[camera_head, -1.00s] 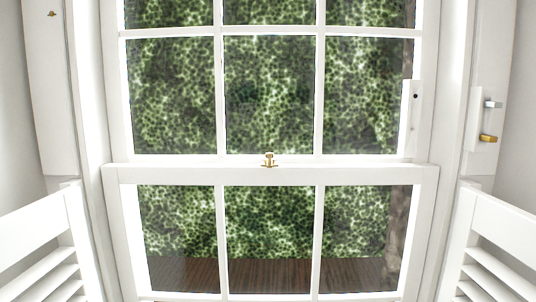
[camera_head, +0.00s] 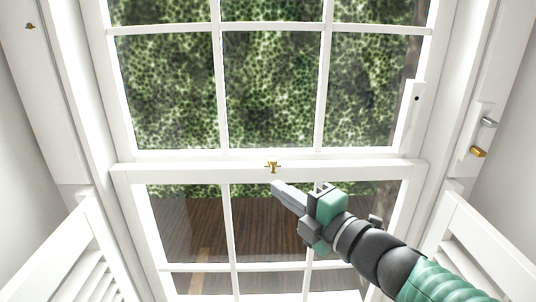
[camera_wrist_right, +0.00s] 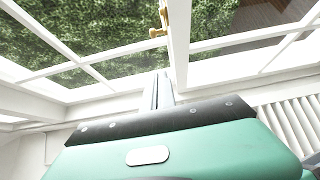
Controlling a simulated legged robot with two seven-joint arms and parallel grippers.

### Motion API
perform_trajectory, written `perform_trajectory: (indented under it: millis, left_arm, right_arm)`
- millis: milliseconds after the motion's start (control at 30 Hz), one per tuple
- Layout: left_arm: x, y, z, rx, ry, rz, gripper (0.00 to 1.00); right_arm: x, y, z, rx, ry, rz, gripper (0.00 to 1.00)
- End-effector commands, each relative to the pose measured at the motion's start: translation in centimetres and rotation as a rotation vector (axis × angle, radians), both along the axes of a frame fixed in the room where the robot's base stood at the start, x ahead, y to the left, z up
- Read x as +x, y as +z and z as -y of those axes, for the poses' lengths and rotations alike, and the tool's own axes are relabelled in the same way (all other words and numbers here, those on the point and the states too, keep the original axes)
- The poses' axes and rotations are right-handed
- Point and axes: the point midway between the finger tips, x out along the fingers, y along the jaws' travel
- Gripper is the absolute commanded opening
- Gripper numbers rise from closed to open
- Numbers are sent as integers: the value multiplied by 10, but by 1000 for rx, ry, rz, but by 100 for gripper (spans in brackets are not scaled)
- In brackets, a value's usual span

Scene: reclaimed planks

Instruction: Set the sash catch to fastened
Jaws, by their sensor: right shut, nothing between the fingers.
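The brass sash catch (camera_head: 273,167) sits on the white meeting rail (camera_head: 190,171) of the window, near its middle. It also shows in the right wrist view (camera_wrist_right: 160,28), above the fingertips. My right gripper (camera_head: 276,187) comes in from the lower right with its grey fingers together and nothing between them. In the head view its tips lie just below the catch, apart from it. In the right wrist view the closed fingers (camera_wrist_right: 160,82) point up toward the catch. My left gripper is not in view.
White louvred shutters stand at the lower left (camera_head: 75,255) and lower right (camera_head: 465,240). A silver and a brass fitting (camera_head: 478,152) sit on the right frame. A small brass knob (camera_head: 30,26) is at the upper left. Glass panes lie above and below the rail.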

Motion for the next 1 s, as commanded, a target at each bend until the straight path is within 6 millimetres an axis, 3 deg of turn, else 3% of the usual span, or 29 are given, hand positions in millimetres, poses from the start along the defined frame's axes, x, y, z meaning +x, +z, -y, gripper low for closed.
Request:
perform_trajectory:
  millis: [367,833,1000]
  left_arm:
    - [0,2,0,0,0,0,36]
    - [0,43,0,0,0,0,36]
    - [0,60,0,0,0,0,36]
  right_arm:
    - [6,-1,-4,0,-1,-5,0]
    - [82,1,-62,-3,-2,-7,0]
    - [89,2,-32,1,-7,-6,0]
